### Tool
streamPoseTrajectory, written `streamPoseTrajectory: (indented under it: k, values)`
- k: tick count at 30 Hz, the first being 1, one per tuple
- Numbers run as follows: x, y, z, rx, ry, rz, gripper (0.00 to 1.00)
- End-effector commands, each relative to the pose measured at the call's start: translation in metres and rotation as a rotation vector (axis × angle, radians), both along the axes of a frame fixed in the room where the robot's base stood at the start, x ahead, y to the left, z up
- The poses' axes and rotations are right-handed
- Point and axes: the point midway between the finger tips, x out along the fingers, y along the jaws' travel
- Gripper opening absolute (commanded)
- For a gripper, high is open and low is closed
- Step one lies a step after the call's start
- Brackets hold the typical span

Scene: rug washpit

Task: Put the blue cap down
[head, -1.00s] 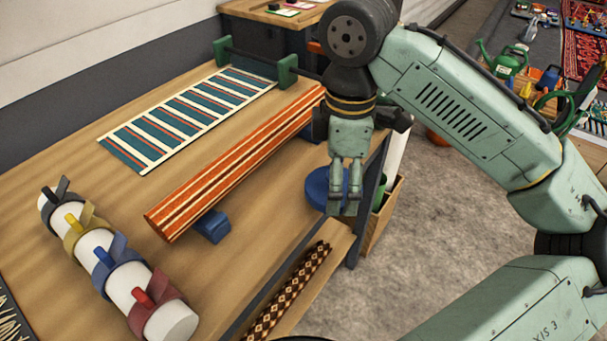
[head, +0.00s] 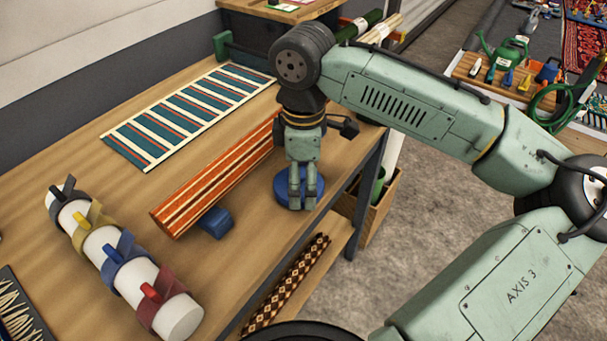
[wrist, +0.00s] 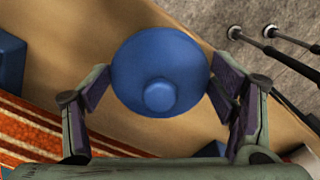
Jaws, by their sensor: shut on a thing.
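The orange striped rug roll (head: 205,192) lies close left of my gripper, with a blue block (head: 215,223) beside it. A flat striped rug (head: 190,115) lies behind. A white roll with coloured straps (head: 100,240) is at left. Bare bench top lies in front of the cap.

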Motion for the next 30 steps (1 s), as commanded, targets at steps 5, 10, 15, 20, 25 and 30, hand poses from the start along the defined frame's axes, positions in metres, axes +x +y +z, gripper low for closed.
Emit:
streamPoseTrajectory:
  k: [5, 10, 15, 20, 25, 30]
  values:
    - [0.000, 0.000, -0.004, 0.000, 0.000, 0.000, 0.80]
    - [0.000, 0.000, -0.003, 0.000, 0.000, 0.000, 0.91]
    - [0.000, 0.000, -0.003, 0.000, 0.000, 0.000, 0.98]
    - [0.000, 0.000, -0.003, 0.000, 0.000, 0.000, 0.98]
    - [0.000, 0.000, 0.001, -0.001, -0.001, -0.001, 0.98]
    - [0.001, 0.001, 0.023, 0.002, -0.003, 0.000, 0.98]
